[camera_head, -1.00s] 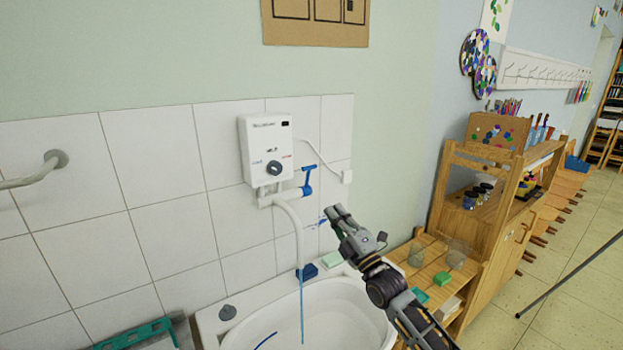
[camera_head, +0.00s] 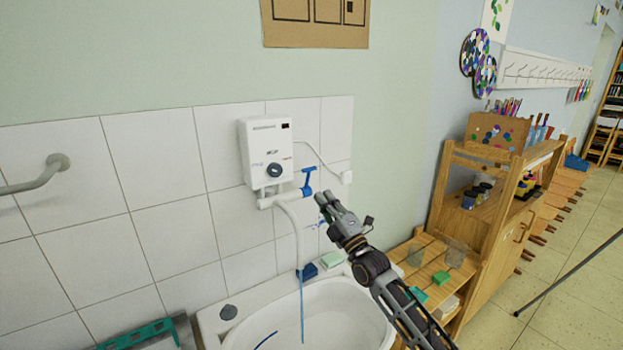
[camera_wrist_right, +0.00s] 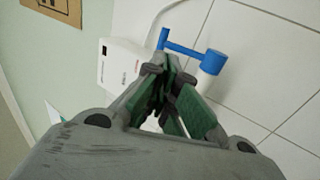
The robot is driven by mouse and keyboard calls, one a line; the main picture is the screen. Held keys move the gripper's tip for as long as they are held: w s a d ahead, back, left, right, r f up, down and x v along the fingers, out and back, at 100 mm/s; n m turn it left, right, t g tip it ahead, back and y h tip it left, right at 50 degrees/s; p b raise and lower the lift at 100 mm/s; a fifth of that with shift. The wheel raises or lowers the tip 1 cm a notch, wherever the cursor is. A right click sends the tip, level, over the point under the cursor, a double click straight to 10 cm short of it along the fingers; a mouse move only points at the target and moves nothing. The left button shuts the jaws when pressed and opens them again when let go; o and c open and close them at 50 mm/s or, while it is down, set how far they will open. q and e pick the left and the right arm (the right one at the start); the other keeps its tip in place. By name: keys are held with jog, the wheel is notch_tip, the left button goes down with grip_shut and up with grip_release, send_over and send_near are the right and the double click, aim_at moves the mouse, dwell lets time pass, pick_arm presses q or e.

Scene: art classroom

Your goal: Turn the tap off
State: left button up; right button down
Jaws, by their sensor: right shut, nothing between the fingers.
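The tap is a white water heater (camera_head: 267,152) on the tiled wall with a curved white spout (camera_head: 298,232). A thin blue stream of water (camera_head: 301,312) runs from the spout down into the white sink (camera_head: 345,315). The blue tap handle (camera_head: 308,180) is T-shaped and sits at the right end of the pipe under the heater. My right gripper (camera_head: 323,198) is shut and empty, just below and right of the handle, apparently apart from it. In the right wrist view the handle (camera_wrist_right: 212,62) lies beyond the shut fingertips (camera_wrist_right: 165,65). My left gripper is out of view.
A blue sponge (camera_head: 308,271) and a pale green soap block (camera_head: 332,259) lie on the sink's back rim. A wooden shelf unit (camera_head: 490,215) stands right of the sink. A grey rail (camera_head: 40,175) is on the wall at left.

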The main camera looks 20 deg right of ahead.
aim_at(307, 172)
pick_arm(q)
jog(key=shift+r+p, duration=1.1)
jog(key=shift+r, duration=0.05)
pick_arm(e)
jog(key=shift+x, duration=4.15)
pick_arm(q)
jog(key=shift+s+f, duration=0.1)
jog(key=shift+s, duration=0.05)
pick_arm(e)
jog(key=shift+w, duration=0.1)
